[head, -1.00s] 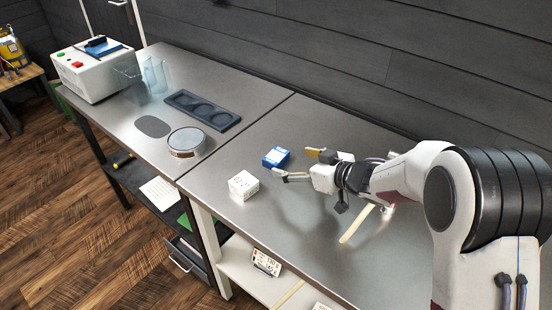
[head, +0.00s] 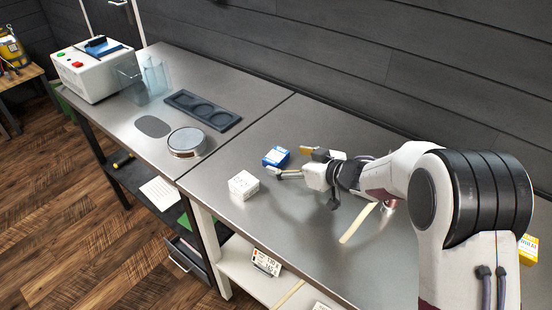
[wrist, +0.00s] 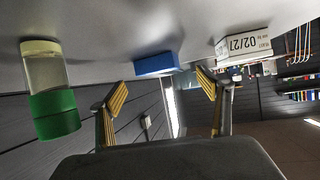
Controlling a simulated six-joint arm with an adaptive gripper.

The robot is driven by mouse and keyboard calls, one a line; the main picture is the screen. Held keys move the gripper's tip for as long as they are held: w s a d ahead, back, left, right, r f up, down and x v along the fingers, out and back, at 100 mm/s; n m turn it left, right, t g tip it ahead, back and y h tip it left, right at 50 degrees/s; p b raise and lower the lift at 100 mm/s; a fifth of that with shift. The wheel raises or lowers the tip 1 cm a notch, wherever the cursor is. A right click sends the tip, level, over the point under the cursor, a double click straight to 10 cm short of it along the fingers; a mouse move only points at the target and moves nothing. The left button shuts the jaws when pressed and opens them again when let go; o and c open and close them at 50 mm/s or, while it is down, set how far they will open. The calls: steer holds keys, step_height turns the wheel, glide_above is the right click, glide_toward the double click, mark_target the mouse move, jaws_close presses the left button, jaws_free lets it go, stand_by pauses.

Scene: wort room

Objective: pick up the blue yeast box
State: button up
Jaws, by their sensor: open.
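The blue yeast box (head: 276,157), blue with a white label, sits on the steel table near the seam between the two tabletops. My gripper (head: 288,162) is open and low over the table, just right of the box, with its fingers pointing toward it. In the wrist view the blue box (wrist: 156,64) shows ahead, between the two yellow-padded fingertips (wrist: 162,92), with nothing held. A gap between fingers and box cannot be judged exactly.
A white box (head: 243,185) stands left of the blue box; its printed side shows in the wrist view (wrist: 244,46). A green-capped jar (wrist: 50,92) is at the wrist view's left. A wooden stick (head: 358,222) lies nearer. A round tin (head: 186,142) and dark tray (head: 203,110) stand farther left.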

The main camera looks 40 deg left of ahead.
mark_target(277, 157)
steer(key=shift+a, duration=0.1)
steer(key=shift+x, duration=2.5)
steer(key=shift+w+r, duration=0.1)
steer(key=shift+w, duration=0.05)
steer(key=c, duration=1.2)
